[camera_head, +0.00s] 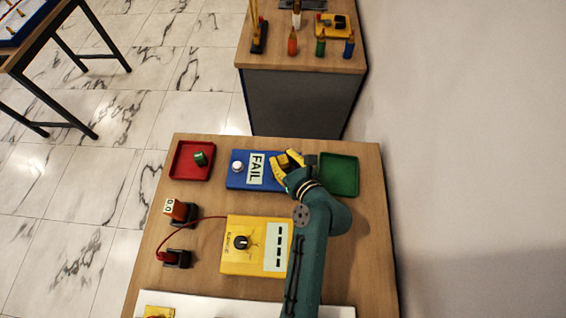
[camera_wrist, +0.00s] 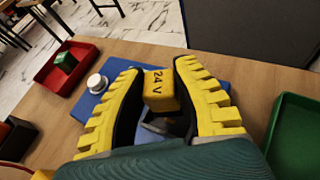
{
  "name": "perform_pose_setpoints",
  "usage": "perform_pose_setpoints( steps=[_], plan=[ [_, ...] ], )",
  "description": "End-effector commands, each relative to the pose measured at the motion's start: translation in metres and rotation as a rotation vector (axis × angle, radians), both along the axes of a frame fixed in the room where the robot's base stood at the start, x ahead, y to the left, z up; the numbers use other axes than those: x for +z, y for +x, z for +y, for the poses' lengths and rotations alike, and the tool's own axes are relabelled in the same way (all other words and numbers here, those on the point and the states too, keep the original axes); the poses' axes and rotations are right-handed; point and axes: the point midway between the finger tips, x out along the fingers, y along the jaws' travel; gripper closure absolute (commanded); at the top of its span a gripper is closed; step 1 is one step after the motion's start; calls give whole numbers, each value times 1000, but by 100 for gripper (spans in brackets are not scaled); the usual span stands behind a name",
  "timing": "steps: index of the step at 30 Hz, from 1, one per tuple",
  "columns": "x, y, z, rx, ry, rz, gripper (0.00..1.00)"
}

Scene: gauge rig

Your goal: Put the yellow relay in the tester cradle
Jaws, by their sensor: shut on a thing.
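The yellow relay (camera_wrist: 161,92), marked "24 V", is between the two yellow fingers of my gripper (camera_wrist: 160,80), which is shut on it. In the head view my gripper (camera_head: 287,162) is at the right end of the blue tester (camera_head: 238,182). The tester shows "FAIL" on its display (camera_head: 256,168) and has a white button (camera_head: 237,166) at its left. The tester's blue top also shows in the wrist view behind the fingers. The cradle is mostly hidden by my gripper; I cannot tell whether the relay touches it.
A red tray (camera_head: 190,174) with a green relay (camera_head: 200,158) stands left of the tester. An empty green tray (camera_head: 339,188) stands right. A yellow meter (camera_head: 240,261) and dark stands are nearer. A second wooden-topped bench (camera_head: 290,62) lies beyond.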

Motion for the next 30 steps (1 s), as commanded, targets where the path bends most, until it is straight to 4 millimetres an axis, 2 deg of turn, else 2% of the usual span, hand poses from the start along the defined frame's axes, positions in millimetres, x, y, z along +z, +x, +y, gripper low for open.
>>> perform_pose_setpoints(
  steps=[1, 3, 13, 14, 16, 17, 26, 30],
  plan=[
    [-15, 0, 0, -1, 1, 3, 100],
    [-20, 0, 0, -1, 1, -1, 100],
    [-22, 0, 0, 0, 0, 1, 100],
    [-22, 0, 0, 0, 0, 1, 65],
    [-22, 0, 0, 0, 0, 1, 51],
    [-22, 0, 0, 0, 0, 1, 48],
    [-20, 0, 0, 0, 0, 0, 48],
    [-11, -14, -9, -3, 0, 2, 48]
  ],
)
